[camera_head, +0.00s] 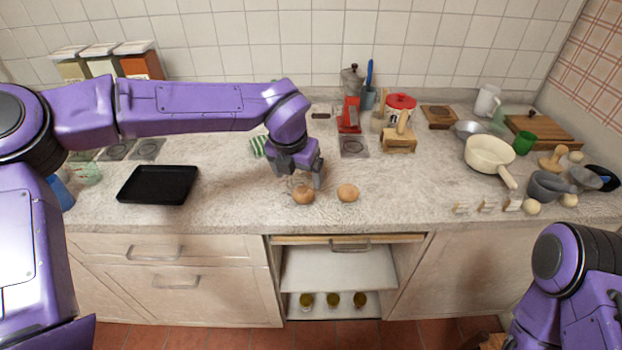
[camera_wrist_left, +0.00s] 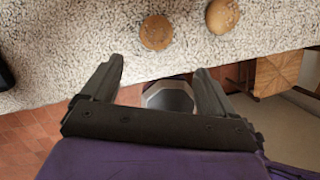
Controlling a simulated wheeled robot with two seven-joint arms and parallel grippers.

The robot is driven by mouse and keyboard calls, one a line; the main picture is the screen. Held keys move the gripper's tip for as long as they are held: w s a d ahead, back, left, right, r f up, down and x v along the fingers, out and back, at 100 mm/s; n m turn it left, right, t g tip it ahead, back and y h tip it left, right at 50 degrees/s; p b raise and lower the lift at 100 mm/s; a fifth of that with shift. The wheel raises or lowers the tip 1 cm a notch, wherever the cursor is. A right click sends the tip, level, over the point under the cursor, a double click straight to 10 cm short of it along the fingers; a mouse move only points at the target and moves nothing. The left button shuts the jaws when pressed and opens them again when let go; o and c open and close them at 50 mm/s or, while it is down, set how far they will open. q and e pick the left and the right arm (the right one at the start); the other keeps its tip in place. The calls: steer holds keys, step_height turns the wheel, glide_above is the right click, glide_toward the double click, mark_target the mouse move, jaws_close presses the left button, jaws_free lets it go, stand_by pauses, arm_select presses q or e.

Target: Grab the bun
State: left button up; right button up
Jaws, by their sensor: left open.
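Two round brown buns lie on the stone counter near its front edge. The left bun (camera_head: 303,195) is darker on top, and the right bun (camera_head: 347,192) is a short way to its right. My left gripper (camera_head: 297,183) is open and points down just behind the left bun. In the left wrist view, the left bun (camera_wrist_left: 156,33) lies beyond the open fingertips, roughly in line with the gap between them. The right bun (camera_wrist_left: 222,15) shows further right there. Nothing is between the fingers. My right gripper is out of view; only part of its arm shows.
A black tray (camera_head: 158,185) lies on the left of the counter. A cream pan (camera_head: 489,155), a wooden stand (camera_head: 398,138) and a grey mortar (camera_head: 546,187) stand to the right. Small blocks (camera_head: 486,207) lie near the front edge. The counter around the buns is clear.

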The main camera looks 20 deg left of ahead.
mark_target(303, 191)
arm_select(q)
steer(key=p+x, duration=0.1)
steer(key=x, duration=0.3)
steer(key=shift+w+a, duration=0.1)
steer(key=shift+w, duration=0.1)
steer(key=x, duration=0.2)
steer(key=p+x, duration=0.1)
steer(key=x, duration=0.1)
steer(key=w+p+x, duration=0.1)
steer(key=x, duration=0.1)
steer(key=shift+a, duration=0.3)
steer(key=c, duration=1.1)
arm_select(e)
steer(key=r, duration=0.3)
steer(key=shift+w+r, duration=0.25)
